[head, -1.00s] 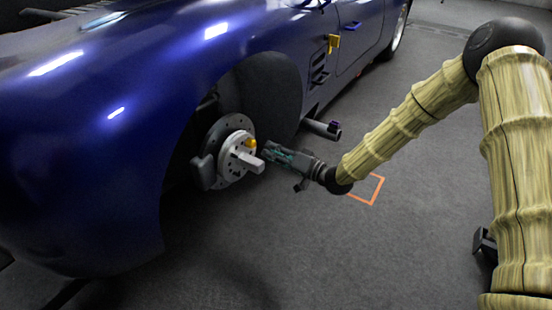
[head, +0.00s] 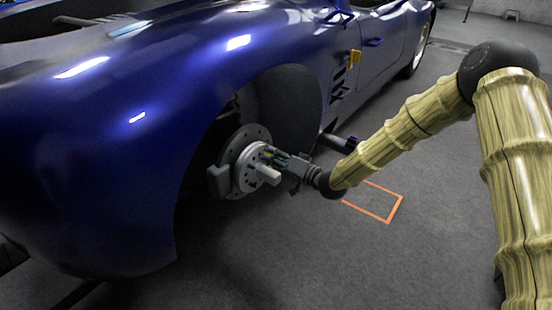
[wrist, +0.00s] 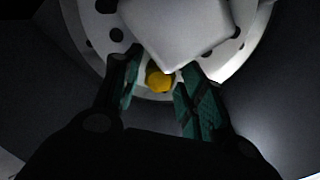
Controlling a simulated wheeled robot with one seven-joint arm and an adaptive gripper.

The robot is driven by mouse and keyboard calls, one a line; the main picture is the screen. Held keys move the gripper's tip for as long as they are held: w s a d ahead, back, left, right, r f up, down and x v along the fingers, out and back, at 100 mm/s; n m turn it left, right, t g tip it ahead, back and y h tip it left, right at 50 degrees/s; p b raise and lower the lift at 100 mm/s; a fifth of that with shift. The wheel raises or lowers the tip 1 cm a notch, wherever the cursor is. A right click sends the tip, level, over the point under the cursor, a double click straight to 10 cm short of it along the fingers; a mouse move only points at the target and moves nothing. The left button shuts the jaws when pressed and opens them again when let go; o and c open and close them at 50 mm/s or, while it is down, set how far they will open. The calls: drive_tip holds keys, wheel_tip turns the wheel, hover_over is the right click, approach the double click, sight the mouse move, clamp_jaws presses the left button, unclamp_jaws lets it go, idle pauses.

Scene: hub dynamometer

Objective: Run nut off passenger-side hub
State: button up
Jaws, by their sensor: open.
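The hub (head: 248,176), a pale disc on a darker brake disc, sits in the blue car's open wheel arch. A light block-shaped spindle (head: 268,175) sticks out from its middle. It also fills the top of the wrist view (wrist: 180,30). The nut (wrist: 160,80) is yellow and sits on the hub face just below the spindle. My gripper (wrist: 158,90) is open, with its teal-padded fingers on either side of the nut and gaps showing on both sides. In the head view my gripper (head: 268,155) is at the hub and hides the nut.
The blue car (head: 110,150) fills the left, its fender arching over the hub. A dark cylindrical tool (head: 338,143) shows behind my arm. An orange outlined square (head: 390,215) marks the floor. A yellow piece (head: 355,57) is on the car's side. The floor in front is clear.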

drive_tip(key=c, duration=0.9)
drive_tip(key=n, duration=1)
drive_tip(key=shift+n+p, duration=0.3)
drive_tip(key=shift+n, duration=0.1)
drive_tip(key=n, duration=0.3)
drive_tip(key=shift+d, duration=0.15)
clamp_jaws()
